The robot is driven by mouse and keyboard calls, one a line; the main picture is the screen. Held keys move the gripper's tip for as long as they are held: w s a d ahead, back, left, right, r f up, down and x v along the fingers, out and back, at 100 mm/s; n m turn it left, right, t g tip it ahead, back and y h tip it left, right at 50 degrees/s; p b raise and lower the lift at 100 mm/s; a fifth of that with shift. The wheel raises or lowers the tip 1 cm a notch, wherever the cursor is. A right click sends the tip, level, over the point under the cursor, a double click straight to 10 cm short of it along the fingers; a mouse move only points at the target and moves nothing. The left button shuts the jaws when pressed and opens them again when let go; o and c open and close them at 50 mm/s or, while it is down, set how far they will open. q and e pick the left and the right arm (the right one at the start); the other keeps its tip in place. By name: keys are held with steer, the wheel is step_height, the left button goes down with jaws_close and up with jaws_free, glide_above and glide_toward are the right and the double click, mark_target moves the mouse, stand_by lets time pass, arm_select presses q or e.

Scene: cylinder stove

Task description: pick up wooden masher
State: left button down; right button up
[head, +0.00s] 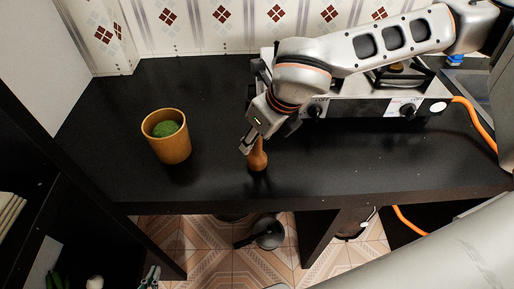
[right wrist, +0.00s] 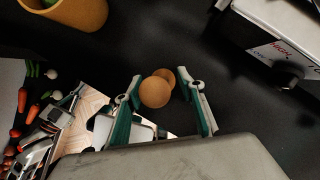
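The wooden masher (head: 258,158) stands upright on the black counter, near its front edge. In the right wrist view I see it from above as round brown wood (right wrist: 155,92). My right gripper (head: 256,138) is open over the masher and hides its upper part in the head view. In the right wrist view, its green-padded fingers (right wrist: 159,84) stand on either side of the masher, with gaps. My left gripper (head: 150,275) is low at the bottom edge of the head view, below the counter, with its tips apart and empty.
An orange-brown cup (head: 168,144) with something green inside stands left of the masher. A stove (head: 365,108) with knobs is behind and to the right, beneath my right arm. An orange hose (head: 480,124) runs at the right. The counter between cup and masher is clear.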

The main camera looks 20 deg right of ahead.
steer(key=shift+f, duration=0.1)
jaws_close()
steer(key=shift+w, duration=0.1)
